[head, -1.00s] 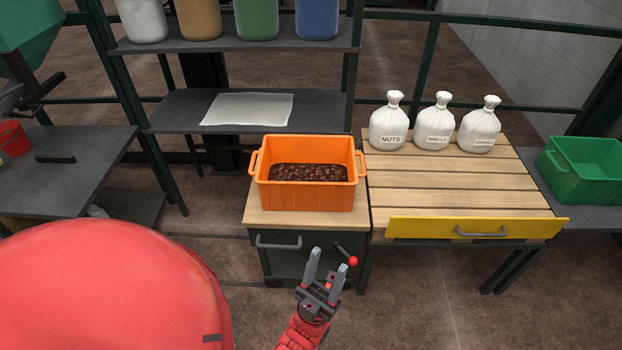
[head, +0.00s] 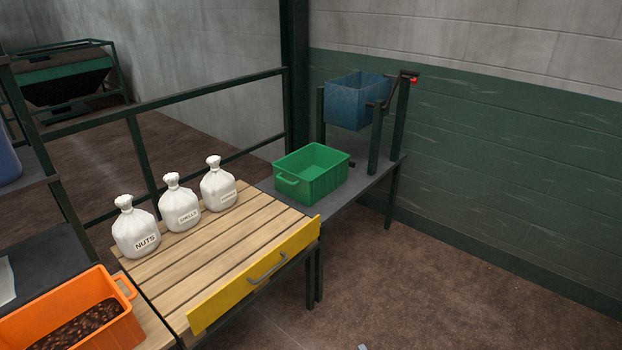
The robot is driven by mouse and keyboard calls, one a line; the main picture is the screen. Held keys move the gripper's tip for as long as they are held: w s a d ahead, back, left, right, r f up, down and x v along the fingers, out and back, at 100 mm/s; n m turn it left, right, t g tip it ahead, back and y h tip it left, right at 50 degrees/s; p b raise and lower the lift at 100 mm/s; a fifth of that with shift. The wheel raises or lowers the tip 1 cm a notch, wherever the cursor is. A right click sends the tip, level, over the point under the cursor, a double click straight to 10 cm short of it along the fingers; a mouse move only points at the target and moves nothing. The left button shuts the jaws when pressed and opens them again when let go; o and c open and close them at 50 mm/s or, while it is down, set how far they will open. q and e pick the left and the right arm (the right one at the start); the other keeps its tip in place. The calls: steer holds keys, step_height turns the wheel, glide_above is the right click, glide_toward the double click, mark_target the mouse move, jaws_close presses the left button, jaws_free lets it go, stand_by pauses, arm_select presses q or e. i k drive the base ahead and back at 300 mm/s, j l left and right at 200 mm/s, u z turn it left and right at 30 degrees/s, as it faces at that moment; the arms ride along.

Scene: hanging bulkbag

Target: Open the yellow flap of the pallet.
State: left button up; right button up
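The yellow flap (head: 252,277) stands upright along the front edge of the slatted wooden pallet (head: 215,250). A grey bar handle (head: 268,268) is on its outer face. Three tied white sacks stand along the pallet's back edge: one labelled NUTS (head: 136,232), one labelled SHELLS (head: 180,206), and a third (head: 217,186) whose label is too small to read. Neither gripper shows clearly. A tiny grey tip cuts into the bottom edge of the view, and I cannot tell what it belongs to.
An orange crate (head: 128,328) of dark beans is left of the pallet. An empty green crate (head: 335,182) sits on a grey table (head: 366,198) to its right, by a blue bin (head: 352,112) on posts. The brown floor (head: 430,285) in front is clear.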

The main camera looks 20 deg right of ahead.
mark_target(202, 315)
steer(key=i+j+u, duration=0.15)
steer(key=i+j, duration=0.15)
steer(key=i, duration=0.15)
steer(key=i+j+u, duration=0.15)
steer(key=i, duration=0.25)
steer(key=j, duration=0.1)
